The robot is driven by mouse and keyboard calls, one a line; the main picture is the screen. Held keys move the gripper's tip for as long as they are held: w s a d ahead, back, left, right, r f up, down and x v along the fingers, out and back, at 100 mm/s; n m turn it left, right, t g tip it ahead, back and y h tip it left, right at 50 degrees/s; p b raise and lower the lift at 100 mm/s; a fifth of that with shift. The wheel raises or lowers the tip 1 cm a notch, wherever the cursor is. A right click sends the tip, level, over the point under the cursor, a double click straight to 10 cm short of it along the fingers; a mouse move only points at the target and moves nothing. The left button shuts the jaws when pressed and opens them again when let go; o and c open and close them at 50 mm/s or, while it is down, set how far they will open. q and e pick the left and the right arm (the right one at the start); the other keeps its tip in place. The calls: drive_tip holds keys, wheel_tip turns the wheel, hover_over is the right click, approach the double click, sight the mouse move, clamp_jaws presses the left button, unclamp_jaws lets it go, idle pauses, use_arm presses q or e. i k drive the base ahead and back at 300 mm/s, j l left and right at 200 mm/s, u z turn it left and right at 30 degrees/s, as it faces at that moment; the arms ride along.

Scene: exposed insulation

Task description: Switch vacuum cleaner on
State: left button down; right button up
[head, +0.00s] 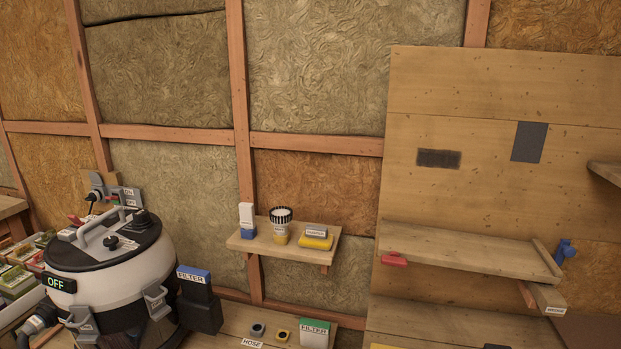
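The vacuum cleaner (105,265) stands at the lower left, a black and white drum with a grey handle (100,230) on its dark lid. A black label reading "OFF" (59,284) is on its left front side. Behind it, a grey box with small labels (131,197) is fixed by the wall stud, and a dark plug or cable (96,196) sits beside it. The upper label on the box seems to read "ON"; the lower one is too small to read surely. Neither of my grippers is in view.
A small wooden shelf (262,245) holds a bottle, a striped-top cup and a sponge-like block. Colourful packets (20,270) crowd the left. A wooden shelf unit (470,247) stands right.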

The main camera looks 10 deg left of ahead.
sight(76, 223)
drive_tip(key=j+u, duration=0.1)
drive_tip(key=u, duration=0.35)
drive_tip(key=k+j+u, duration=0.1)
drive_tip(key=u, duration=0.35)
drive_tip(key=j+u, duration=0.2)
drive_tip(key=u, duration=0.25)
